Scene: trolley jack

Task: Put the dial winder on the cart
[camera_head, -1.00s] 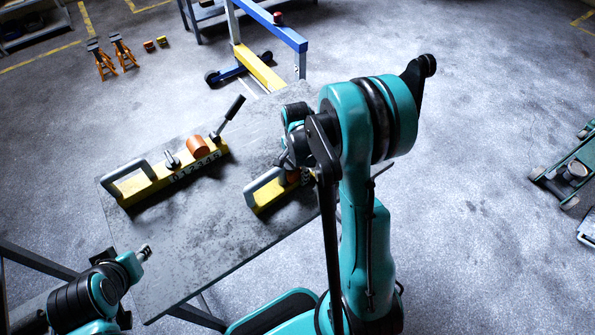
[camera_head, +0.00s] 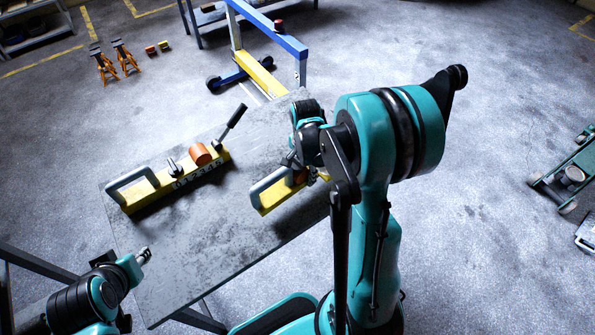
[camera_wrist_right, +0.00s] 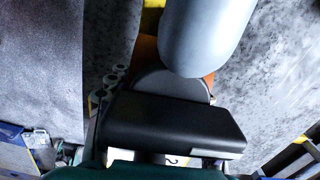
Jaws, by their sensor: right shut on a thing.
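Two yellow winder-like units with grey handles rest on a grey slab top (camera_head: 190,270). The left unit (camera_head: 190,177) has a number row, a small knob, an orange cylinder and a black lever. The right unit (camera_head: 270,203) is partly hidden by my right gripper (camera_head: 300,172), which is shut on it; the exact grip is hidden. The right wrist view shows its grey handle (camera_wrist_right: 208,35), orange behind a dark round part, and a "2". I cannot tell which unit is the dial winder, nor whether the slab is the cart. My left gripper (camera_head: 145,254) is near the slab's left edge, its jaws unclear.
A blue and yellow wheeled frame (camera_head: 262,75) stands beyond the slab. Orange jack stands (camera_head: 113,60) are on the floor at the upper left. A green trolley jack (camera_head: 570,170) is at the far right. The floor between is open.

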